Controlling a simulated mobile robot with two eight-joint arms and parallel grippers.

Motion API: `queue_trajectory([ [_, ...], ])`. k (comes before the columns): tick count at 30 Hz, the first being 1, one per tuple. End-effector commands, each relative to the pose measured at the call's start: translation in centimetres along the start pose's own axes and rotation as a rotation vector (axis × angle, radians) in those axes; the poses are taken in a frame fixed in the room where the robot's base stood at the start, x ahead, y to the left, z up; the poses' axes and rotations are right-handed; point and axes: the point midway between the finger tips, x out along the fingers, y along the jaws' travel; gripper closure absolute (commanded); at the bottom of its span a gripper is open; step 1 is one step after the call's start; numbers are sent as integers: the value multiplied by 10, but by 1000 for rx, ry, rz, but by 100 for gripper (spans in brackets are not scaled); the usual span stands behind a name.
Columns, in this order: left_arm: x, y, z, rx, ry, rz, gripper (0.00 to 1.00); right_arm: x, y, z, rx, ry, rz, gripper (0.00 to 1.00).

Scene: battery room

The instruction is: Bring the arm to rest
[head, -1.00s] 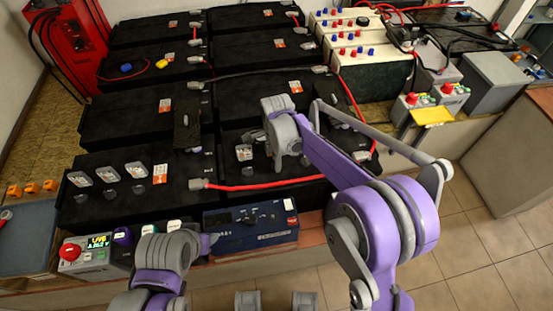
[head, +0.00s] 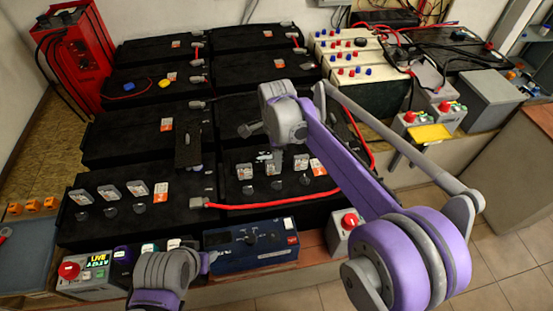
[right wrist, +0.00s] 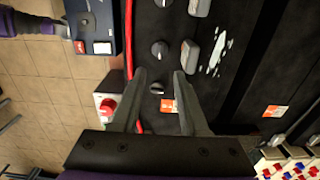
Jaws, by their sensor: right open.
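My right arm (head: 350,165), purple and grey, reaches over the black batteries from the right in the head view. Its wrist is above the front right battery (head: 235,195). In the right wrist view my right gripper (right wrist: 162,88) is open, with nothing between its two dark fingers. They are above the battery's dark top, close to an orange label (right wrist: 168,105) and a round knob. The head view does not show the fingertips clearly. My left wrist (head: 162,275) is low at the front, beside the blue box (head: 250,245); its jaws cannot be made out.
A red cable (head: 265,205) runs along the front right battery, near upright grey connectors (head: 280,165). A grey box with a red knob (head: 347,220) stands on the front ledge. A red charger (head: 75,55) is back left. Open tiled floor (head: 500,260) lies at the right.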

Motion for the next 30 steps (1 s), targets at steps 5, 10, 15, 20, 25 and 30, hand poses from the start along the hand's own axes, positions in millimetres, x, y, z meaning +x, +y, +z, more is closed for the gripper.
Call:
queue_trajectory([
  [5,0,0,0,0,0,0,50,0,0,0,0,0,0,56],
  [10,-1,0,-1,0,0,0,50,-3,3,-3,-12,0,-5,56],
  [15,-9,0,-6,0,3,0,50,-26,27,-25,-142,-1,-49,56],
  [20,-21,0,-13,0,8,0,50,-54,72,-57,-368,18,-125,56],
  [25,-32,0,-22,0,13,0,50,-72,125,-85,-617,69,-201,56],
  [30,-44,0,-31,0,20,0,50,-78,180,-106,-864,149,-266,56],
])
